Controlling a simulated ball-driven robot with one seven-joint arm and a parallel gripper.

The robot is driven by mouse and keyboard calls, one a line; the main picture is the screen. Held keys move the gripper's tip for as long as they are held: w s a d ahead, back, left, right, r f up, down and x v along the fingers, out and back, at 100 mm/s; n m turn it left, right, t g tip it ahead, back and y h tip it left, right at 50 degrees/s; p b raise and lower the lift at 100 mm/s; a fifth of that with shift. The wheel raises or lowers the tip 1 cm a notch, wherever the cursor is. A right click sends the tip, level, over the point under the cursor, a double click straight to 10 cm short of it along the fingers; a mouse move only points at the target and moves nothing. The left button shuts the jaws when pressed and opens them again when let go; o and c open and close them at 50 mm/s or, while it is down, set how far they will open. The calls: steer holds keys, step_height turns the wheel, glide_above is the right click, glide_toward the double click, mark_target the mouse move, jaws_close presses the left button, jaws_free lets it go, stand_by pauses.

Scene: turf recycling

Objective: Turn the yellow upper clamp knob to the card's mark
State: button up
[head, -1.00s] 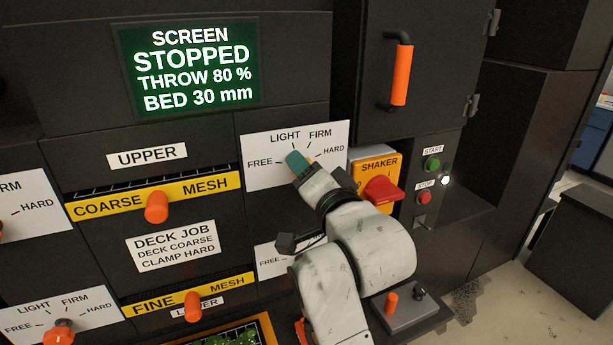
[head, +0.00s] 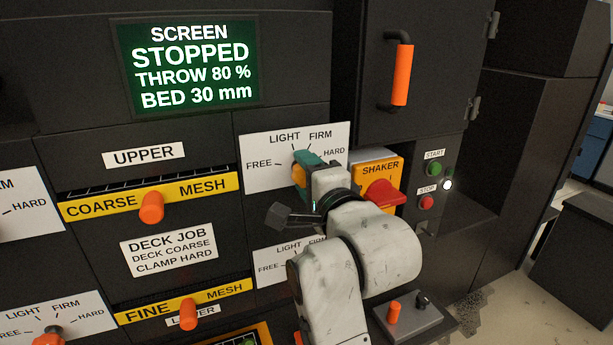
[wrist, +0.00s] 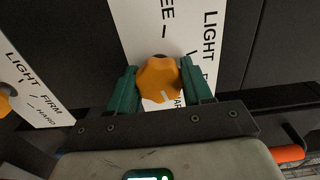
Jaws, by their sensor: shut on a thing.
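The yellow upper clamp knob (wrist: 158,78) sits between the two green fingers of my gripper (wrist: 158,88) in the wrist view, and the fingers are shut on it. A white line on the knob points down in that view, towards the partly hidden HARD label. In the head view the knob (head: 298,175) shows beside my gripper (head: 306,168), in front of the white dial plate (head: 260,140) marked FREE, LIGHT, FIRM and HARD. The job card (head: 169,249) reads DECK COARSE, CLAMP HARD.
The shaker's red switch (head: 384,193) on its orange plate is close to the right of my wrist. A lower clamp dial plate (head: 272,266) is below, partly behind my arm. The screen (head: 188,65) reads STOPPED. An orange door handle (head: 401,75) juts out above right.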

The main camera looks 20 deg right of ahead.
stand_by(0.4)
steer(key=o, duration=1)
steer(key=shift+o, duration=0.2)
steer(key=s+b, duration=0.1)
steer(key=s, duration=0.9)
steer(key=shift+s+b, duration=0.4)
